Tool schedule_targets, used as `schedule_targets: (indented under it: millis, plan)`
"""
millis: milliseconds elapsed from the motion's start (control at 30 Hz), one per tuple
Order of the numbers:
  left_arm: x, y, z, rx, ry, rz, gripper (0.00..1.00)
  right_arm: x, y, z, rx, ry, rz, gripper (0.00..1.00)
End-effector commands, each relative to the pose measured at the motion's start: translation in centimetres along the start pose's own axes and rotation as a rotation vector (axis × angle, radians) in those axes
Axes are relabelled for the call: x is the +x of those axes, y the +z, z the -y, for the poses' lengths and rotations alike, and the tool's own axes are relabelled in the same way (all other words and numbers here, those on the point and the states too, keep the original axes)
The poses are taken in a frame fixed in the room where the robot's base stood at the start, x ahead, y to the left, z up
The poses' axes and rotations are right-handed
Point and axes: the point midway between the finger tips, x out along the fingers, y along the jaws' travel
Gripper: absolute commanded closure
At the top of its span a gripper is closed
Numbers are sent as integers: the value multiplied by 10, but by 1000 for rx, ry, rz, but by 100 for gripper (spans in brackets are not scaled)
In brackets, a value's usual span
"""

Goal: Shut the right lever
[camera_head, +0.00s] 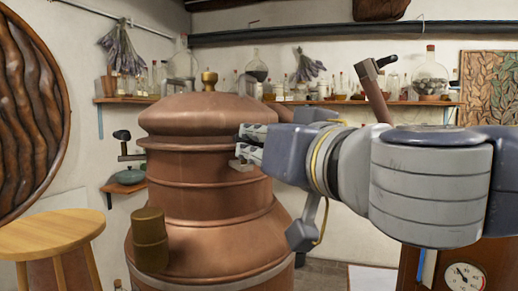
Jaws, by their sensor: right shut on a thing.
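A dark lever handle (386,61) shows at the upper right, by the top of a slanting copper pipe (376,98). My right arm hides the lower part of that pipe. A second dark handle (122,135) shows on the left side of the large copper still (190,217). My right gripper (246,146) is in front of the still's upper body, pointing left, and apart from both handles in the picture. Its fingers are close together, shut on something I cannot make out. My left gripper is out of view.
A round wooden stool (50,233) stands at the lower left. A brass cylinder (150,238) is on the still's front. A wooden cabinet with a gauge (465,277) is at the lower right. Wall shelves (335,102) hold glassware behind. Some floor shows right of the still.

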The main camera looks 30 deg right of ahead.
Motion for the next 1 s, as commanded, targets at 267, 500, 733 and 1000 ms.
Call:
schedule_targets:
  millis: [267, 500, 733, 1000]
  plan:
    - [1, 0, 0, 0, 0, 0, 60, 0, 1, 0, 0, 12, 2, 100]
    - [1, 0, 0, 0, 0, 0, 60, 0, 2, -1, 0, 12, 3, 80]
    - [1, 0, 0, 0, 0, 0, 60, 0, 2, -1, 0, 11, 3, 79]
    - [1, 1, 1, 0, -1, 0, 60, 0, 2, -1, 1, 11, 4, 79]
